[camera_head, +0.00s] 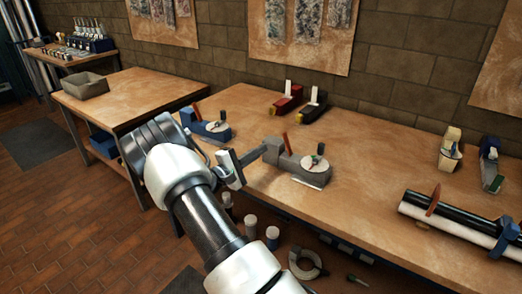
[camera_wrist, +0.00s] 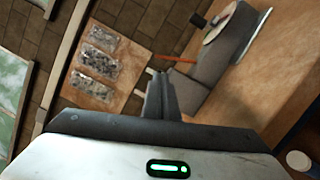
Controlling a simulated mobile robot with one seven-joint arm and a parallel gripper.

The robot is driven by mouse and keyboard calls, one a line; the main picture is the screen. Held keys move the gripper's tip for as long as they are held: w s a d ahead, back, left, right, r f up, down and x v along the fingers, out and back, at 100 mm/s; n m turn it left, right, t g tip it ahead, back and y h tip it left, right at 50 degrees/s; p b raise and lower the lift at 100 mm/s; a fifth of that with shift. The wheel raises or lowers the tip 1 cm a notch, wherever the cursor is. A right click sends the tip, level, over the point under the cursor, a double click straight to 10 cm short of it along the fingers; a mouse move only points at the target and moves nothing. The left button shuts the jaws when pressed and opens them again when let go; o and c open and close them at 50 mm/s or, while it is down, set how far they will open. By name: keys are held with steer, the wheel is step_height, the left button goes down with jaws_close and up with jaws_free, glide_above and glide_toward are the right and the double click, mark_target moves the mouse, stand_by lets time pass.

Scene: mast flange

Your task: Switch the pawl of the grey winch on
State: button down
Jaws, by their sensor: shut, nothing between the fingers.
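The grey winch (camera_head: 309,170) stands on the long workbench, with a pale disc and dark knob on top and an orange lever (camera_head: 285,143) standing slightly tilted at its far-left end. In the wrist view the winch (camera_wrist: 222,55) is at upper right, with its orange lever (camera_wrist: 178,58) pointing left. My gripper (camera_head: 262,151) is shut and empty, beside the winch's left end. Its fingers (camera_wrist: 158,76) partly cover that end in the wrist view. I cannot tell whether they touch it. Which part is the pawl, and its setting, is unclear.
A blue winch (camera_head: 212,130) stands to the left. Red (camera_head: 288,99) and black (camera_head: 313,107) devices stand behind. A rack with dark and white tubes (camera_head: 455,218) lies at right. The bench right of the grey winch is mostly clear.

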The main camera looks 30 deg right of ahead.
mark_target(287, 144)
steer(key=x, duration=0.7)
steer(key=shift+d, duration=0.4)
steer(key=shift+b, duration=0.35)
